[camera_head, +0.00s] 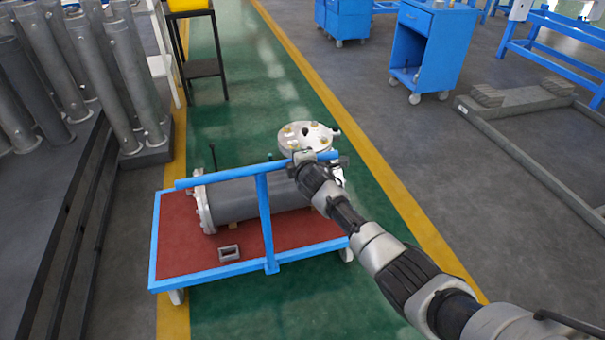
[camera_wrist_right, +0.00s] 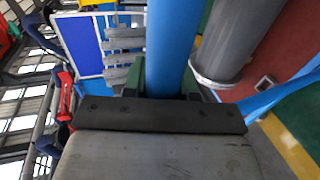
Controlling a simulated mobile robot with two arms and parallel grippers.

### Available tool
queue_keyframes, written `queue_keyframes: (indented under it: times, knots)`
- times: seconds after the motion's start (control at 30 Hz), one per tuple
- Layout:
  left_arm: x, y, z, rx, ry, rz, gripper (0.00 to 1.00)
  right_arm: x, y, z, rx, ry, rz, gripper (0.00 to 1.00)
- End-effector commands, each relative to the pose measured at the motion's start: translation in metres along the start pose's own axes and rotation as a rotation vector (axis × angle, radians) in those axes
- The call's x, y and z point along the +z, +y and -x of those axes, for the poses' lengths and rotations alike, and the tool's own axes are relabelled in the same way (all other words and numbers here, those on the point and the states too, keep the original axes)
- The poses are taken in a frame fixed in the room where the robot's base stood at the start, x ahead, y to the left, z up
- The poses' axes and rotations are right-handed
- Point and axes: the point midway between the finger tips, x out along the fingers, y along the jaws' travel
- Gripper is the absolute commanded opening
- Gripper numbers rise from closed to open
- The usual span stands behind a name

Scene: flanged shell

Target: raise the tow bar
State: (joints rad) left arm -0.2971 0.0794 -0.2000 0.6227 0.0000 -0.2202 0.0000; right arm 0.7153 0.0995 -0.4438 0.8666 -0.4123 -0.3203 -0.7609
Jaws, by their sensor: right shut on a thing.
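The blue tow bar (camera_head: 264,212) is a T-shape on the near side of a low blue-edged cart (camera_head: 200,281). Its post rises from the near edge and its crossbar (camera_head: 225,177) passes in front of the grey flanged shell (camera_head: 250,198); its exact tilt is hard to tell. My right gripper (camera_head: 303,158) is at the right part of the crossbar, shut on it. In the right wrist view the blue bar (camera_wrist_right: 174,45) runs between the fingers (camera_wrist_right: 172,88). The wrist body hides the fingertips' lower part. My left gripper is not in view.
A round flanged cover (camera_head: 307,134) stands behind the shell. A small grey block (camera_head: 229,253) lies on the cart's red deck. Racked grey cylinders (camera_head: 95,75) stand at left and a blue cabinet (camera_head: 428,45) at back right. Green floor is clear around the cart's near side.

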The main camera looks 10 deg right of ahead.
Motion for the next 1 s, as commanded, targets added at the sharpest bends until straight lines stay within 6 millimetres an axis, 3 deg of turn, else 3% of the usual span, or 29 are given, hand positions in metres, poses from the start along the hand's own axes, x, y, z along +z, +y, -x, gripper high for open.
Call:
queue_keyframes:
  times: [0.23,0.73,0.77,0.9,1.0]
  knots:
    - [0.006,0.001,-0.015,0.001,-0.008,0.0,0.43,0.0,0.006,-0.02,0.0,-0.001,0.0,0.0]
    - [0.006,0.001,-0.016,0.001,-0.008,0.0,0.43,0.001,0.006,-0.024,-0.004,-0.002,0.0,0.0]
    - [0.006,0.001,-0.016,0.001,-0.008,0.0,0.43,0.001,0.006,-0.024,-0.004,-0.002,0.0,0.29]
    - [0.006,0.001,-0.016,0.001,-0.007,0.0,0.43,0.001,0.006,-0.024,-0.004,-0.002,0.0,0.5]
    - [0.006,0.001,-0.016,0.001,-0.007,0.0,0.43,0.001,0.007,-0.024,-0.003,-0.001,0.0,0.53]
